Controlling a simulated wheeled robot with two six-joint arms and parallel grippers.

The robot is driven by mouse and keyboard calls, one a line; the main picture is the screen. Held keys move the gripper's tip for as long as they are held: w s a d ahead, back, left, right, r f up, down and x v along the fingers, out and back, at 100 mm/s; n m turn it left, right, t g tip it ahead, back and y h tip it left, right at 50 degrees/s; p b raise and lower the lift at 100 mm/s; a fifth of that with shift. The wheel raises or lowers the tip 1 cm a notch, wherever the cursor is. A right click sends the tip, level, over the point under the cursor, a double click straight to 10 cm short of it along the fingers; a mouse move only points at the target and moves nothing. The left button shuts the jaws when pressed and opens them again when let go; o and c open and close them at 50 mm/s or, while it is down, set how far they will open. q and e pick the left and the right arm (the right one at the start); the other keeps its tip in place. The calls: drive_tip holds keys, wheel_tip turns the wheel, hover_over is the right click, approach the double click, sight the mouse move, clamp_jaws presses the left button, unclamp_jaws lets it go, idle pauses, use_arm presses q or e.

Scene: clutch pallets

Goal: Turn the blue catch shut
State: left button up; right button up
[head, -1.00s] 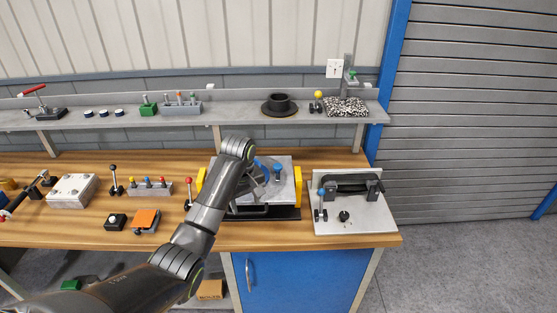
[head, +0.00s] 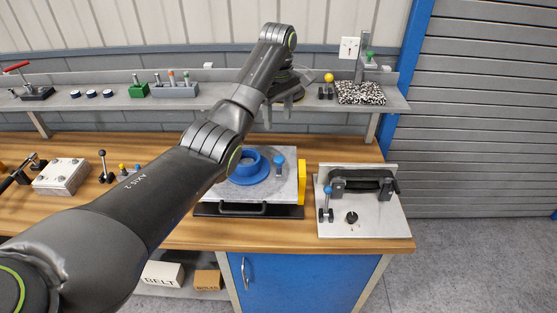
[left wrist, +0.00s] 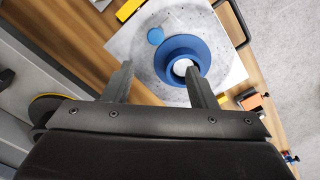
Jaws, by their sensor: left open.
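A small round blue knob, which looks like the blue catch (head: 279,163), stands at the right rear of a grey plate (head: 283,191). Beside it on the plate sits a wide blue ring (head: 247,176). In the left wrist view the blue catch (left wrist: 155,36) lies beyond my fingertips, next to the larger blue ring (left wrist: 168,72) with its pale centre. My left gripper (head: 279,115) is open, fingers pointing down, raised above the rear of the plate and apart from the catch. It also shows in the left wrist view (left wrist: 157,78). My right gripper is out of view.
A yellow block (head: 301,182) and a dark front handle (head: 243,209) edge the plate. To the right, a fixture (head: 360,218) carries a black clamp and a blue-topped lever (head: 327,190). The shelf (head: 225,104) runs behind my gripper.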

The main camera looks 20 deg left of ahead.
use_arm(q)
wheel_tip(320, 180, down, 4)
drive_tip(key=r, duration=0.1)
drive_tip(key=p, duration=0.3)
hover_over(279, 158)
wheel_tip(279, 158, down, 7)
drive_tip(key=shift+f, duration=0.1)
wheel_tip(279, 158, down, 3)
drive_tip(key=shift+s+f, duration=0.15)
drive_tip(key=shift+f, duration=0.05)
drive_tip(key=shift+d+f, duration=0.1)
drive_tip(key=shift+f, duration=0.45)
drive_tip(key=c, duration=1)
drive_tip(key=shift+o, duration=0.2)
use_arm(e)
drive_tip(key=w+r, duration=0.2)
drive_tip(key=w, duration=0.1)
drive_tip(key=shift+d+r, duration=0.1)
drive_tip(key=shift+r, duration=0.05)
